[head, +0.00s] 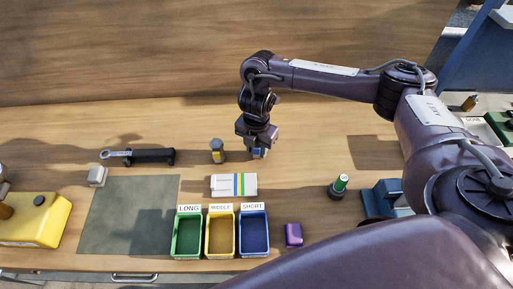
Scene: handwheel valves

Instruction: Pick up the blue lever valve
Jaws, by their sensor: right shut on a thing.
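My right gripper (258,148) points down over the middle of the wooden bench, at the end of the arm that comes in from the right. It is shut on a small grey-blue thing (259,154), which I take for the blue lever valve. The fingers and wrist hide most of that valve, and I cannot tell whether it touches the bench top. My left gripper is not in view.
A grey cylinder with a yellowish top (217,150) stands just left of the gripper. In front are a striped box (234,185), green (176,246), yellow (207,246) and blue (266,247) bins, and a purple block (293,235). A green-topped item (340,185) stands right.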

